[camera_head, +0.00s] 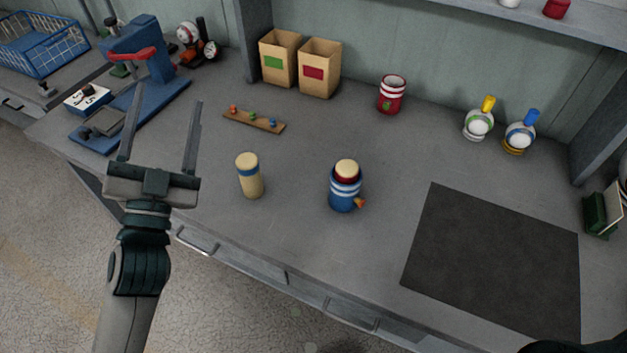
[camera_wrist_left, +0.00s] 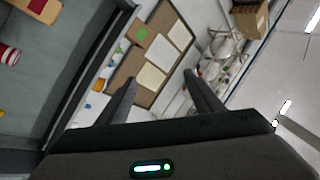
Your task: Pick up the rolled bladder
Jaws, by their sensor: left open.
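A tan cylinder with a dark blue band, which looks like the rolled bladder (camera_head: 251,180), stands upright on the grey workbench (camera_head: 300,150), left of the middle. My left gripper (camera_head: 164,98) is open and empty, its two fingers pointing away over the bench's left part. The gripper is to the left of the tan roll and apart from it. In the left wrist view the open fingers (camera_wrist_left: 160,80) point toward a board with papers, and no roll shows between them. My right gripper does not show.
A blue and white striped cup (camera_head: 345,195) with a tan-topped thing in it stands right of the roll. A blue press (camera_head: 150,60) is at the left, with a small peg board (camera_head: 254,121) behind the roll. A dark mat (camera_head: 495,255) lies bare at the right.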

